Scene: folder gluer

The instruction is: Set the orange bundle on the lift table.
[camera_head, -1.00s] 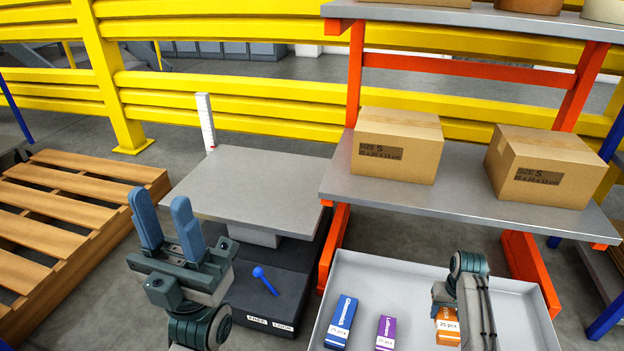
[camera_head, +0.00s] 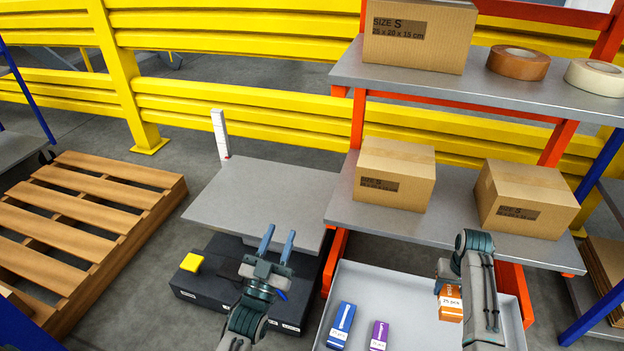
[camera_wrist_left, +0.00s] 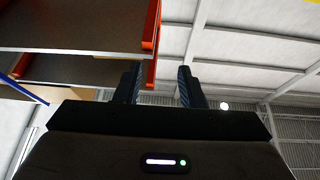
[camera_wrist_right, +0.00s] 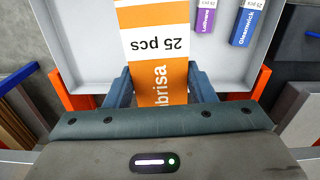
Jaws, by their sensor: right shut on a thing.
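The orange bundle (camera_head: 449,303), an orange and white pack marked "25 pcs", shows at the right of the grey tray in the head view. It also fills the middle of the right wrist view (camera_wrist_right: 158,60). My right gripper (camera_wrist_right: 161,82) is shut on it, with one finger on each side; the arm hides the fingers in the head view. The lift table (camera_head: 250,193) has a bare grey top on a dark base, left of the tray. My left gripper (camera_head: 278,240) is open and empty, fingers up, at the table's front edge in the picture.
The tray (camera_head: 390,285) also holds a blue bundle (camera_head: 341,325) and a purple bundle (camera_head: 379,335). A shelf (camera_head: 450,200) with cartons stands behind the tray, right of the lift table. A wooden pallet (camera_head: 85,215) lies left. A yellow button (camera_head: 191,262) is on the lift base.

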